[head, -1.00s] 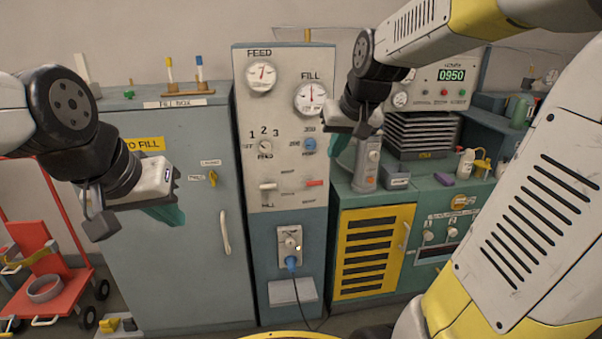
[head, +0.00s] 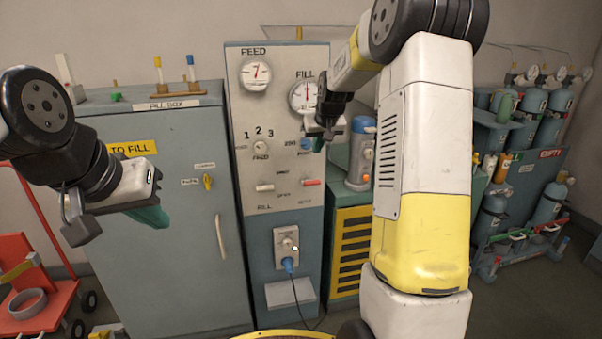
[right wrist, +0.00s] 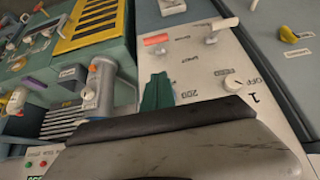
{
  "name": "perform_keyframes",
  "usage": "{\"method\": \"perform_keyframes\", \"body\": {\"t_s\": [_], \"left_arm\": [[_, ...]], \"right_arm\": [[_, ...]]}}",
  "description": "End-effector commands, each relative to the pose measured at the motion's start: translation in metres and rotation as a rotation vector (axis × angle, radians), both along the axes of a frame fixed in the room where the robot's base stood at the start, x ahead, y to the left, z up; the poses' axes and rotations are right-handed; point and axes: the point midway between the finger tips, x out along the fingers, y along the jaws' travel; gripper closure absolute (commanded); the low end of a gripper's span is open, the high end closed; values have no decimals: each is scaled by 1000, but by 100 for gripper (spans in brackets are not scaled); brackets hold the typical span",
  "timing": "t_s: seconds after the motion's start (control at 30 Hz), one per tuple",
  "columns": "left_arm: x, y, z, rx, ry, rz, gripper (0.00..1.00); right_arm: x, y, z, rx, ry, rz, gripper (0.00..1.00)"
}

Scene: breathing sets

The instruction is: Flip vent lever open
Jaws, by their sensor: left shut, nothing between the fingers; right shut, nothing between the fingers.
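The tall grey control panel (head: 285,210) carries two levers below its gauges and knobs. The red lever (head: 313,182) is on the right, above a small label that looks like VENT; it sticks out sideways, roughly level. The white lever (head: 264,188) is on the left, above FILL. My right gripper (head: 320,141) is shut and empty in front of the panel's right edge, above the red lever and apart from it. In the right wrist view, the red lever (right wrist: 157,40) lies just beyond the green fingertips (right wrist: 157,92). My left gripper (head: 152,216) is shut and empty before the grey cabinet.
The grey cabinet (head: 180,260) stands left of the panel. A blue plug (head: 289,264) with a cable sits low on the panel. A grey cylindrical device (head: 360,155) stands on the counter to the right. A gas-cylinder rack (head: 530,200) is farther right.

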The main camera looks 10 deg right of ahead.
Motion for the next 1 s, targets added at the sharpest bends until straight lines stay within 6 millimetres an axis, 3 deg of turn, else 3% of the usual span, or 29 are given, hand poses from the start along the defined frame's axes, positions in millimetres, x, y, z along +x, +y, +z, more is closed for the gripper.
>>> {"method": "perform_keyframes", "body": {"t_s": [0.27,0.7,1.0], "left_arm": [[0,0,0,0,0,0,100],[0,0,0,0,0,0,100],[0,0,0,0,0,0,100]], "right_arm": [[8,1,-14,1,4,1,100],[56,3,-89,1,3,1,100],[48,2,-120,0,1,0,100]]}}
